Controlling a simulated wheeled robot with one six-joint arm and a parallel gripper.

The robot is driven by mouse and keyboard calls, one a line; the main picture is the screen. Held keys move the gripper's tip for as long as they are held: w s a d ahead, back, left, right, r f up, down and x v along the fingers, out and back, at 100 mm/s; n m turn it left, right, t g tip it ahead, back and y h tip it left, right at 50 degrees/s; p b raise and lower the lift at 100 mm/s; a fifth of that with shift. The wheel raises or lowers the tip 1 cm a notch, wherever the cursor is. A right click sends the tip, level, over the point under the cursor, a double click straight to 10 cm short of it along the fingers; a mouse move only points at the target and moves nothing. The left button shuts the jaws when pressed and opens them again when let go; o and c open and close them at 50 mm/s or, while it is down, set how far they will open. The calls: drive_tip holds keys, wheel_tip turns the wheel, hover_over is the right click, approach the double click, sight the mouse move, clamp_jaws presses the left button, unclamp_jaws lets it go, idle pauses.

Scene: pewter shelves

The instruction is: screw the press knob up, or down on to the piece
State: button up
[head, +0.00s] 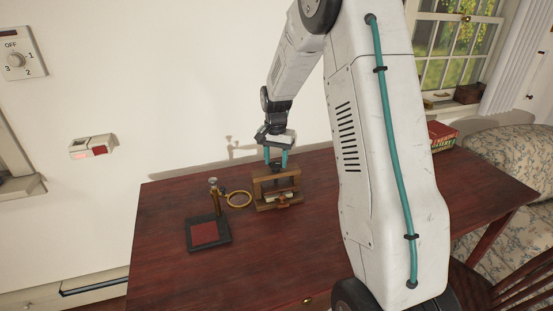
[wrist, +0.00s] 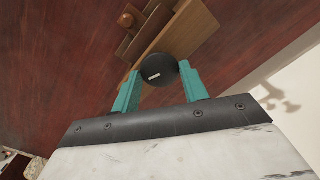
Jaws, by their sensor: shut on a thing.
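The press is a small wooden frame (head: 257,192) on the dark red table, with a pale piece and a small reddish-brown round part low in it. Its knob (wrist: 154,75) is a round black disc with a short white mark, seen from above in the wrist view. My gripper (head: 277,158) points down over the top of the press. Its teal fingers (wrist: 159,72) stand on either side of the knob and are shut on it. In the head view the fingers partly hide the knob. Whether the press touches the piece cannot be told.
Left of the press stand a brass ring (head: 239,199) and a brass post on a black base (head: 222,238) with a red pad. The wall is close behind the table (head: 165,275). A red box (head: 443,135) lies at the far right.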

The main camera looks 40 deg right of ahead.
sight(276, 163)
drive_tip(key=m, duration=0.5)
drive_tip(key=shift+m, duration=0.3)
drive_tip(key=m, duration=0.5)
drive_tip(key=shift+m, duration=0.4)
drive_tip(key=o, duration=1)
drive_tip(key=shift+r, duration=0.1)
wheel_tip(276, 163, up, 8)
drive_tip(key=shift+f, duration=0.15)
